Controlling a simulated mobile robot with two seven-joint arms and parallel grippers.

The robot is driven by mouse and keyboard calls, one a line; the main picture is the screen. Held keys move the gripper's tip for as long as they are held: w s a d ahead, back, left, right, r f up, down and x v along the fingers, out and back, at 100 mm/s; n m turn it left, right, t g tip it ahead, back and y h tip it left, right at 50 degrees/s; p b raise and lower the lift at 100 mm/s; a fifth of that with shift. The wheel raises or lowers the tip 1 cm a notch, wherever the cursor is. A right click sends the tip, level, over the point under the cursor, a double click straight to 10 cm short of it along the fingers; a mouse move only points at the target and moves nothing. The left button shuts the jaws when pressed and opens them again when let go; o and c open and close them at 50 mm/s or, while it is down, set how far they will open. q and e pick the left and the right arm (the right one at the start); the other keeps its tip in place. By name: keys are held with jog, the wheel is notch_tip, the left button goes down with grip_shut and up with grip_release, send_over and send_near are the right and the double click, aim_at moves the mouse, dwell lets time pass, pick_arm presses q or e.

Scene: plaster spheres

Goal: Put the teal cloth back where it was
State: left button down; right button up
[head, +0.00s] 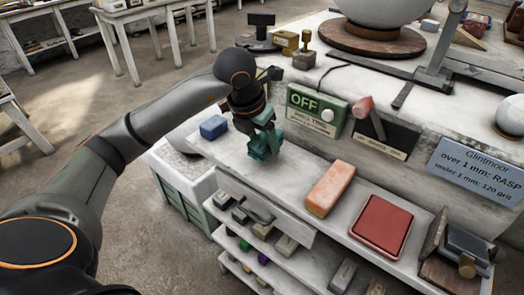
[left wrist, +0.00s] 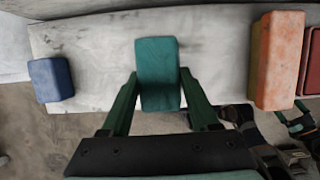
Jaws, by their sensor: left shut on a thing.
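The teal cloth (left wrist: 158,76) looks like a small folded, block-like pad and sits between the two green fingers of my left gripper (left wrist: 158,92). In the head view my left gripper (head: 263,146) points down at the front ledge of the bench, left of the green OFF box. The cloth there is mostly hidden by the fingers, which have nearly its colour. I cannot tell whether the cloth touches the ledge or hangs just above it.
On the ledge (head: 290,172) lie a blue block (head: 213,127), an orange-pink brick (head: 330,188) and a red pad (head: 381,224). The green OFF box (head: 316,110) and a red-headed lever (head: 367,112) stand behind. Shelves with small blocks lie below.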

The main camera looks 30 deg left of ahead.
pick_arm(q)
jog(key=shift+a+f, duration=0.15)
jog(key=shift+f, duration=0.8)
jog(key=shift+a+f, duration=0.1)
jog(key=shift+f, duration=0.8)
jog(key=shift+f, duration=0.2)
jog(key=shift+c, duration=0.6)
grip_release()
jog(key=shift+r, duration=0.1)
jog(key=shift+r, duration=0.55)
jog(key=v, duration=1.1)
jog(key=shift+p, duration=0.45)
jog(key=shift+r, duration=0.1)
